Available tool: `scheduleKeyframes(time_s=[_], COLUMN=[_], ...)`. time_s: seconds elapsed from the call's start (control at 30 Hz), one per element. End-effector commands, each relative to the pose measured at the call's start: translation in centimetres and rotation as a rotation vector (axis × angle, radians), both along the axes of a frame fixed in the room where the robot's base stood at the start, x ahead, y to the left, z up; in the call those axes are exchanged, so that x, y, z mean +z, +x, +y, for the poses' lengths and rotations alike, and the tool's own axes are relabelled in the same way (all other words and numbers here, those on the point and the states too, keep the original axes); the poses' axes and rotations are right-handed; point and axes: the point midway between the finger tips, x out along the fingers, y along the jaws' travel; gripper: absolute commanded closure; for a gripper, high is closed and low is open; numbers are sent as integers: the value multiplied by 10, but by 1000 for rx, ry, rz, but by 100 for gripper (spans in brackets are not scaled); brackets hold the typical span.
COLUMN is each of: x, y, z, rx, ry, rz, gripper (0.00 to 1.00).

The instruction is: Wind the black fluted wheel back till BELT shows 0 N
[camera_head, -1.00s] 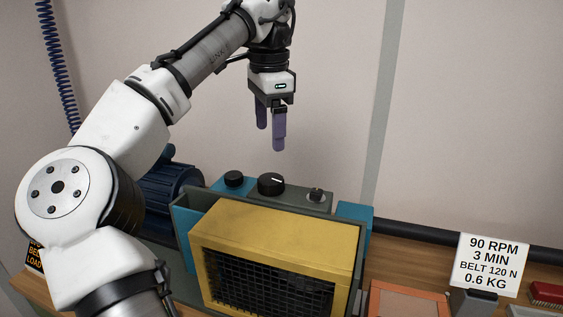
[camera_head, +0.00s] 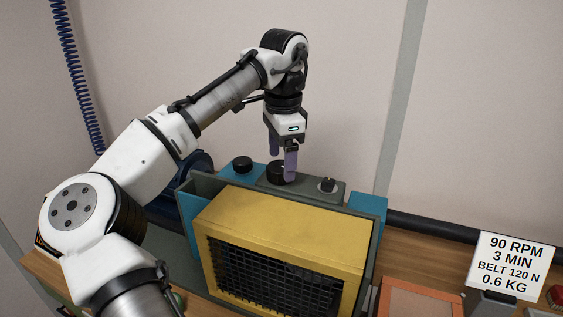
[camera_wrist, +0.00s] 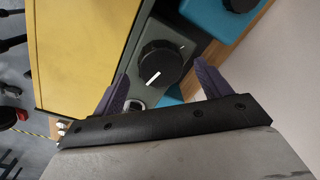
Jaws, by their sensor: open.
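Three controls stand behind the yellow guard. A black knob with a white pointer line (camera_wrist: 159,64) sits in the middle of a grey panel; in the head view this middle knob (camera_head: 277,172) is partly hidden by a finger. Another black knob (camera_head: 242,164) sits to its left on a teal block and shows at the top edge of the wrist view (camera_wrist: 240,4). I cannot tell for sure which one is the fluted wheel. My gripper (camera_head: 281,167) is open, pointing down at the middle knob, with its purple fingers on either side of it in the wrist view; contact is unclear.
The yellow guard with black mesh (camera_head: 285,215) stands in front of the panel. A small silver-and-black knob (camera_head: 327,185) is right of the middle knob. A sign (camera_head: 511,266) reads 90 RPM, 3 MIN, BELT 120 N, 0.6 KG. A blue motor-like body is at left behind my arm.

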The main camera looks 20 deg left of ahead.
Motion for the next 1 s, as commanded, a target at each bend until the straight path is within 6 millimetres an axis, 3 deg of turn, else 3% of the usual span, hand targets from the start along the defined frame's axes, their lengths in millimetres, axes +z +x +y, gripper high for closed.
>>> scheduleKeyframes(time_s=[0.2,0.5,0.83,1.0], x=[-17,-19,-19,-18], y=[1,1,1,1], z=[0,0,0,0], rx=[-1,-1,-1,5], ry=[-1,-1,-1,-1], rz=[1,0,0,1], gripper=[24,25,68,68])
